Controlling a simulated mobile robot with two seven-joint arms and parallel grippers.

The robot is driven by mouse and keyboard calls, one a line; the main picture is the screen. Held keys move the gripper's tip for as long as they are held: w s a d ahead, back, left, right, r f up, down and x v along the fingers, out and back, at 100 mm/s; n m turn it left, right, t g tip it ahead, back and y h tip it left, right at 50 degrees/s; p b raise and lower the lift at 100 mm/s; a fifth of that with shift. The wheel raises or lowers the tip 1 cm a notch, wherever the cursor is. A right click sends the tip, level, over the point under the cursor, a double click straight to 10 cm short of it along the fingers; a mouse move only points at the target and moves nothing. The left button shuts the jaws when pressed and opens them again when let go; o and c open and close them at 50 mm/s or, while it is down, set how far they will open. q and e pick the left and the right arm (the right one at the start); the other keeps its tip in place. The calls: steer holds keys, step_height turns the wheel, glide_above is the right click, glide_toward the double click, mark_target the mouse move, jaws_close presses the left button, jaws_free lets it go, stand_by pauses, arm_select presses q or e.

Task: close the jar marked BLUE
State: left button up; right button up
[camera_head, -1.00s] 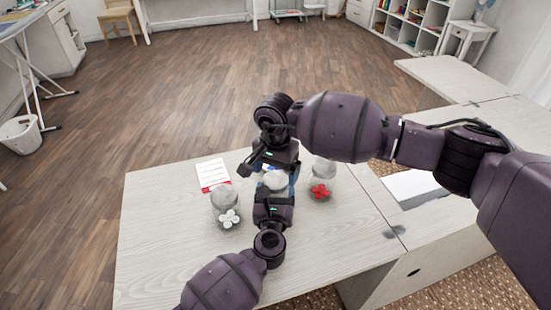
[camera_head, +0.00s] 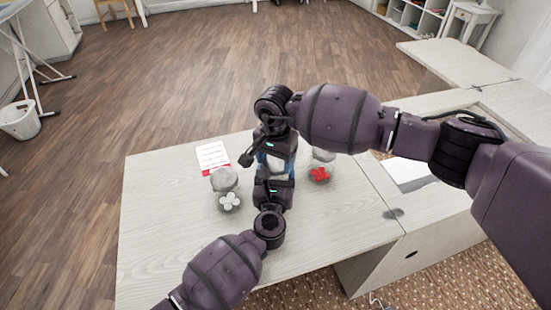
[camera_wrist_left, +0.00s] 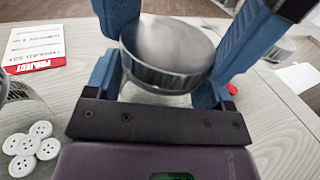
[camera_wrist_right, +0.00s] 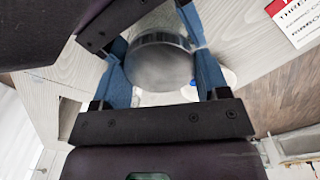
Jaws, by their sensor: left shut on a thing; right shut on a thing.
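A jar with a grey metal lid (camera_wrist_left: 170,50) stands between my two grippers; in the head view they hide most of it. Its marking and contents are not readable. My left gripper (camera_head: 274,178) comes from the near side and is shut on the jar. My right gripper (camera_head: 274,152) reaches in from the far side and is shut on the lid, whose round metal also shows in the right wrist view (camera_wrist_right: 158,65). I cannot tell whether the lid is fully seated.
A jar with white buttons (camera_head: 229,201) stands close on the left, and one with red buttons (camera_head: 319,174) on the right. A red-and-white printed card (camera_head: 213,158) lies at the back left. The pale table (camera_head: 160,230) is clear at the front left.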

steer(key=shift+m, duration=1.7)
steer(key=o, duration=1)
steer(key=shift+r, duration=2.25)
steer(key=shift+c, duration=0.3)
